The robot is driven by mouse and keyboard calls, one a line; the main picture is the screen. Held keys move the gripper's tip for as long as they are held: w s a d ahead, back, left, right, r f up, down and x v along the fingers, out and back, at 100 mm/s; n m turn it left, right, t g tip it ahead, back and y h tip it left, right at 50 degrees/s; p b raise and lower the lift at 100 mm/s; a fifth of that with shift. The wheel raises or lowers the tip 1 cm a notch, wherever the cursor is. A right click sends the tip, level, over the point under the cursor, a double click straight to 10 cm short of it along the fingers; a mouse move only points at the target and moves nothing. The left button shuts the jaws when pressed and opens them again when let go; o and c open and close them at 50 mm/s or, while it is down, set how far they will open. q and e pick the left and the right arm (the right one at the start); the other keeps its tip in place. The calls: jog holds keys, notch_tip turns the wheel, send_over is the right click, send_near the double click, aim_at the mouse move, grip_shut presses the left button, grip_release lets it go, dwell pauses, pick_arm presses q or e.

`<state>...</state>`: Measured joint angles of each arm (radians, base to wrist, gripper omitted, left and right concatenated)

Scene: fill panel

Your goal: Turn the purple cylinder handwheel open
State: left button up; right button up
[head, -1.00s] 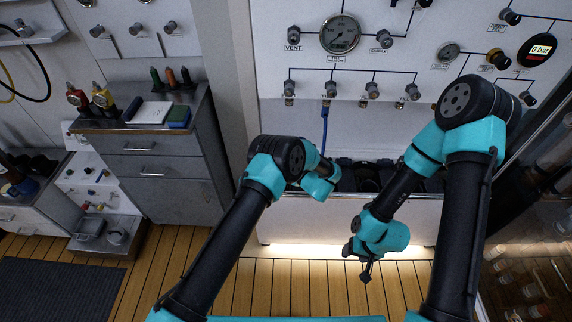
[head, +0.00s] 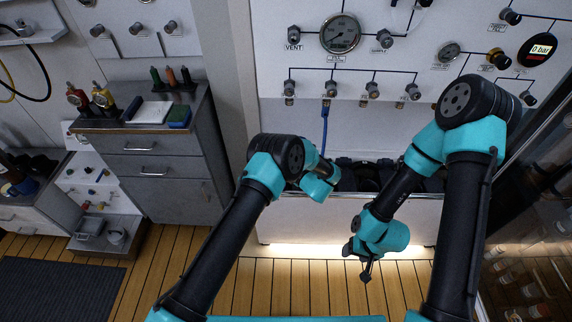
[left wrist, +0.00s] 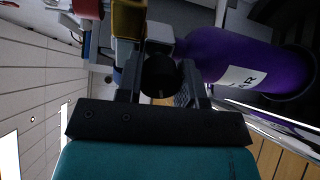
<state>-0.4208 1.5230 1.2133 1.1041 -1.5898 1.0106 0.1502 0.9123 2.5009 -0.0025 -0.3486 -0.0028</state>
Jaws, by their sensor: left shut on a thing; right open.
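The purple cylinder (left wrist: 245,62), with a white label, lies across the upper right of the left wrist view. A dark round handwheel (left wrist: 161,73) sits between the fingers of my left gripper (left wrist: 160,88) by the cylinder's end, and the gripper is shut on it. How far the wheel is turned cannot be told. In the head view the left gripper is hidden behind its own wrist, and I cannot make out the purple cylinder. My right gripper (head: 358,261) is open and empty, hanging in front of the low white bench front, away from the cylinder.
The wall panel carries a large gauge (head: 340,34), several valves and a blue hose (head: 325,125). Dark items fill the trough (head: 362,178) below. A grey drawer cabinet (head: 150,165) stands at left. A yellow part (left wrist: 128,20) is close to the left gripper.

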pick_arm(q)
jog(key=n, duration=0.5)
jog(key=shift+n, duration=0.3)
jog(key=n, duration=0.5)
jog(key=shift+t, duration=0.3)
jog(key=n, duration=0.5)
jog(key=shift+f+n, duration=0.1)
jog(key=shift+n, duration=0.2)
jog(key=n, duration=0.5)
jog(key=shift+w, duration=0.1)
jog(key=o, duration=0.9)
jog(key=shift+d, duration=0.1)
